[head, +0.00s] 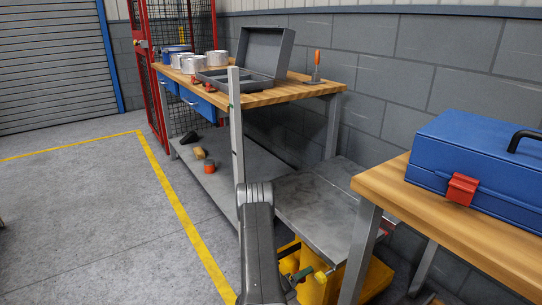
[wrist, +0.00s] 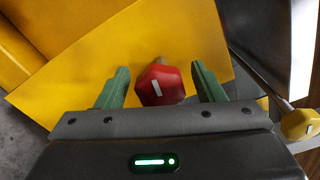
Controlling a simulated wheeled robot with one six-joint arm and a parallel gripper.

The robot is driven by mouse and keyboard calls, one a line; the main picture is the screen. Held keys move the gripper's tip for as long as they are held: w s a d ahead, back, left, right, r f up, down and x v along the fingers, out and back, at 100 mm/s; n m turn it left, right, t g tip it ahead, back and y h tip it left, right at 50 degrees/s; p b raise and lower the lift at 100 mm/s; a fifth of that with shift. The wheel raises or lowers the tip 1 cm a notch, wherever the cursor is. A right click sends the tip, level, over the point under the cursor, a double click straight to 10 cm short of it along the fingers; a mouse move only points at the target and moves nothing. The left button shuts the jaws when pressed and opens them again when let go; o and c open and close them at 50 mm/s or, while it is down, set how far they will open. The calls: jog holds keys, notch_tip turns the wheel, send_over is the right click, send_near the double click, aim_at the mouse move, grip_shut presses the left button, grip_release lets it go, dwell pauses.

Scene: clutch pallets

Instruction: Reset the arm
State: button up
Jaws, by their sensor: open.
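My gripper (wrist: 159,74) is open, with its two green fingers apart, in the wrist view. A red hexagonal knob (wrist: 157,84) with a white mark sits between the fingers, with gaps showing on both sides. Behind it is a yellow panel (wrist: 190,35). In the head view my grey arm reaches down in the lower middle. My gripper (head: 299,276) is low beside the yellow housing (head: 372,283), under a grey metal plate. The red knob is hidden there.
A yellow knob on a rod (wrist: 300,124) is close right of my gripper. The metal plate (head: 318,205) is above it. A wooden bench (head: 440,222) with a blue toolbox (head: 465,150) stands right; another workbench (head: 262,97) stands behind. Floor (head: 85,215) at left is clear.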

jog(key=shift+a, duration=0.1)
dwell(0.3)
jog(key=p+v, duration=0.3)
jog(key=v, duration=1.1)
jog(key=b+x, duration=0.3)
jog(key=x, duration=1.1)
jog(key=shift+d+f, duration=0.1)
jog(key=shift+d, duration=0.2)
jog(key=shift+a+m, duration=0.1)
jog(key=shift+m, duration=0.7)
jog(key=m, duration=0.4)
jog(key=shift+b, duration=0.4)
jog(key=m, duration=0.6)
jog(key=shift+b, duration=0.3)
